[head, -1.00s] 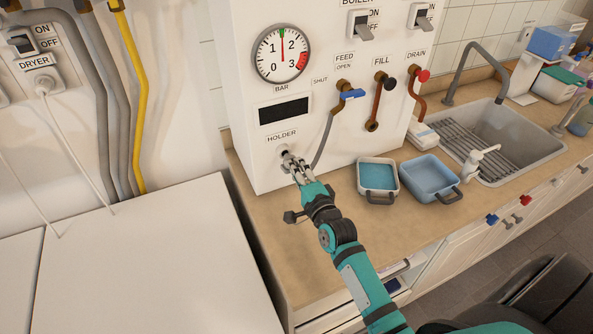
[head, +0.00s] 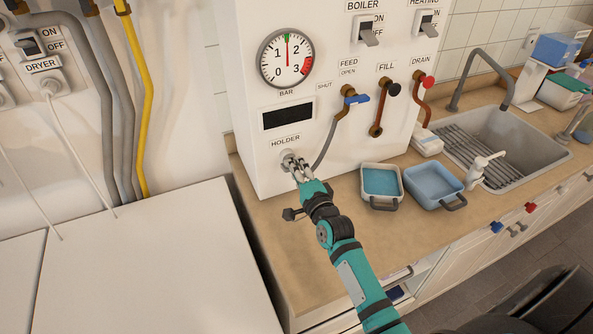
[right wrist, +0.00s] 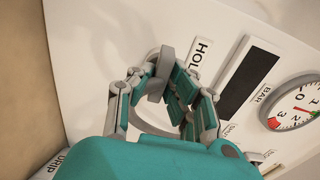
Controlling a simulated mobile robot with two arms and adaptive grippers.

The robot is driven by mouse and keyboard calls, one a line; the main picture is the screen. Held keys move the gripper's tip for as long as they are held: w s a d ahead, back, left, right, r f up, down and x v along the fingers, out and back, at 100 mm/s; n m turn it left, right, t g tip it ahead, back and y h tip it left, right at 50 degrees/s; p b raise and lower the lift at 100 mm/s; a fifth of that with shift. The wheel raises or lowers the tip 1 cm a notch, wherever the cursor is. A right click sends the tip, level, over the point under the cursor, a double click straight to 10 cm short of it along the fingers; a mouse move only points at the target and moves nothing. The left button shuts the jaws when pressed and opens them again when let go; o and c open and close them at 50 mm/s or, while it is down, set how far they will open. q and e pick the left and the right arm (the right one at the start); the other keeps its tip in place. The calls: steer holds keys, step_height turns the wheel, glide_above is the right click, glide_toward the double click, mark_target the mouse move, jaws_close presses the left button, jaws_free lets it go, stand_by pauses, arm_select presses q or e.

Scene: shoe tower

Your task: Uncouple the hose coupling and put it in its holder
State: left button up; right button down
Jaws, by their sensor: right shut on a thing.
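My right gripper (head: 294,165) is at the white panel, just below the HOLDER label (head: 285,141). In the right wrist view its fingers (right wrist: 166,92) are closed around a grey piece (right wrist: 161,76), which looks like the hose coupling. The grey hose (head: 328,142) hangs from the FEED valve (head: 349,96) and runs down to the gripper. The round holder (head: 287,154) is partly hidden behind the fingers, and I cannot tell whether the coupling is seated in it. The FEED valve has a blue lever. My left gripper is not in view.
The gauge (head: 286,58) points near 1.5. Two blue tubs (head: 366,201) (head: 448,165) stand on the counter right of my arm, before the sink (head: 548,150). FILL (head: 379,105) and DRAIN (head: 420,100) pipes are right of the hose. A white appliance top (head: 150,270) is at left.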

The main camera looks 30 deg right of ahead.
steer(key=c, duration=1.2)
jaws_free()
steer(key=s, duration=1.2)
steer(key=shift+a, duration=0.35)
steer(key=shift+a, duration=0.1)
